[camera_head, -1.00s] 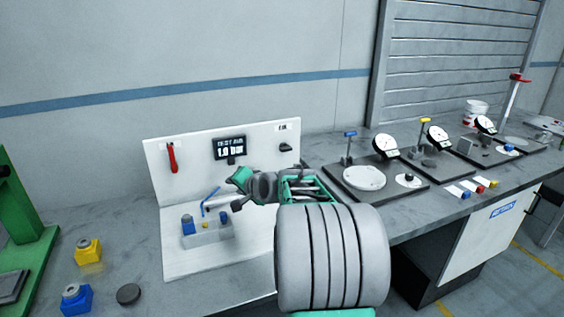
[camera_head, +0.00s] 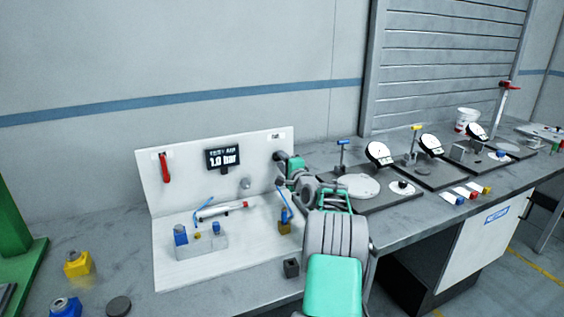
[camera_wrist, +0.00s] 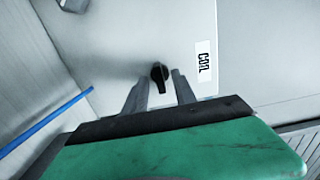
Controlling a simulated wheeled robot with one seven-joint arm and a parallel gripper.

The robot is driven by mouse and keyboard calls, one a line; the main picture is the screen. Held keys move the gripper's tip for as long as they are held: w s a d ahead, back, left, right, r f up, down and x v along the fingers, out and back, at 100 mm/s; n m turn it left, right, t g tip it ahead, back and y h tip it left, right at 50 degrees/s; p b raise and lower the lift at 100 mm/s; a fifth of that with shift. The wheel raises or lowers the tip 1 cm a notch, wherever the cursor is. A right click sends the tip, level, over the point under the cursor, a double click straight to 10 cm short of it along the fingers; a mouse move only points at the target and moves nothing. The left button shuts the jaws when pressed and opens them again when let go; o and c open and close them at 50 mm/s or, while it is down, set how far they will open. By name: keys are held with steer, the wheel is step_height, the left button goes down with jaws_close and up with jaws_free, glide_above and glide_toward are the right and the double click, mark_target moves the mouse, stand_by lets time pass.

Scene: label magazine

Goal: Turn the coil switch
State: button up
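The coil switch is a small black knob (camera_wrist: 159,76) on the white upright panel (camera_wrist: 130,35), beside a label reading COIL (camera_wrist: 204,60). In the wrist view my gripper (camera_wrist: 160,86) is open, with one grey finger on each side of the knob. A gap shows between the knob and each finger; I cannot tell how deep the fingers reach. In the head view my gripper (camera_head: 281,157) is at the panel's right end, under the label (camera_head: 275,136). There the knob cannot be told apart from the dark gripper tip.
The panel also carries a red handle (camera_head: 165,168) and a display (camera_head: 222,159) reading 1.0 bar. Before it stand a grey block (camera_head: 212,241) with blue and yellow parts, a white cylinder (camera_head: 222,210) and a blue tube (camera_head: 285,207). Dial gauges (camera_head: 379,153) stand to the right.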

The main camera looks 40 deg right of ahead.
steer(key=shift+c, duration=0.3)
jaws_close()
steer(key=shift+f+n+b, duration=0.15)
steer(key=shift+n+b, duration=0.25)
steer(key=shift+b, duration=0.15)
steer(key=shift+n+b, duration=4)
steer(key=shift+b, duration=0.75)
